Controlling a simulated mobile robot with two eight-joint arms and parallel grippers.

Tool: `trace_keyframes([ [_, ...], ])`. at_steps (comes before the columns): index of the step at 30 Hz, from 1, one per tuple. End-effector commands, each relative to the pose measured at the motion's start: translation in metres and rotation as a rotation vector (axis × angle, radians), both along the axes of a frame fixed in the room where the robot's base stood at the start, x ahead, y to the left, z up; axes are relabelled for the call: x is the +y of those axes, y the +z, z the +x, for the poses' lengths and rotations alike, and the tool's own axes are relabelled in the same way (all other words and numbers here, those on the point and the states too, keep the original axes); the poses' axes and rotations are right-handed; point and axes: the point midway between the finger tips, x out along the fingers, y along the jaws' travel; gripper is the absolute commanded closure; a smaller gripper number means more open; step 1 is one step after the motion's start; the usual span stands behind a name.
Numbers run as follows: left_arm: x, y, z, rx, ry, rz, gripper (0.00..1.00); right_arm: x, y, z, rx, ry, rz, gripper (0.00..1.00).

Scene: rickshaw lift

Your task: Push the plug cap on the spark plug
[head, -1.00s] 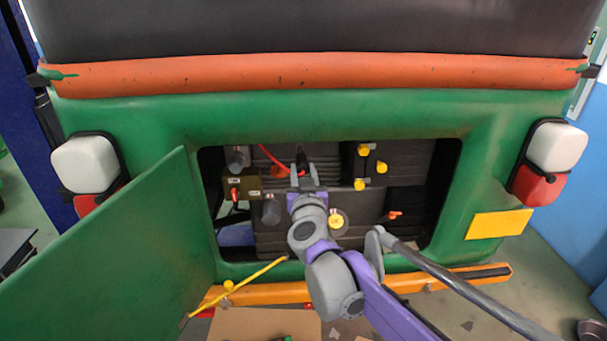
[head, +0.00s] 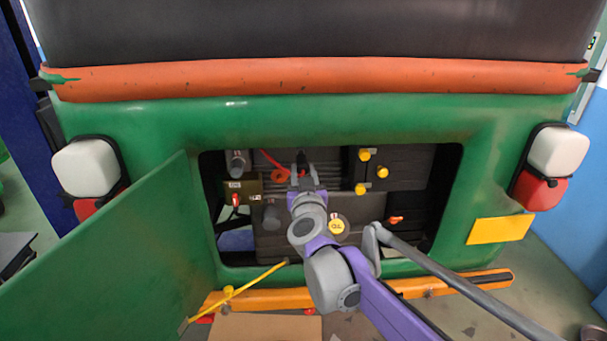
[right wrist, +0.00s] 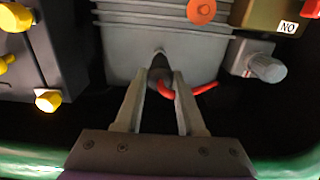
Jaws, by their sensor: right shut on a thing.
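The black plug cap (right wrist: 160,68) with its red lead (right wrist: 205,88) is between the fingers of my right gripper (right wrist: 163,84) in the right wrist view. My right gripper (head: 302,172) is shut on the cap, in front of the grey finned engine block (head: 326,181). The black cap (head: 302,157) shows just above the fingertips in the head view. The far end of the cap meets a small pale tip (right wrist: 158,51) at the finned block. How far the cap sits on the spark plug is hidden. My left gripper is not in view.
The green engine-bay opening surrounds my right arm, with the open green door (head: 120,255) at left. A yellow rod (head: 255,280) crosses the lower edge.

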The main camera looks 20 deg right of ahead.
Motion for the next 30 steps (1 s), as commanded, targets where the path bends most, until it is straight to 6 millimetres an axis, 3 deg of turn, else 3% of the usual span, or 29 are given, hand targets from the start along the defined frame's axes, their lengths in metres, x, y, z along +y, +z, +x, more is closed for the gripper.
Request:
trace_keyframes([
  [30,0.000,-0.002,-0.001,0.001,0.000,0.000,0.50,-0.005,0.000,0.016,0.000,0.000,-0.001,1.00],
])
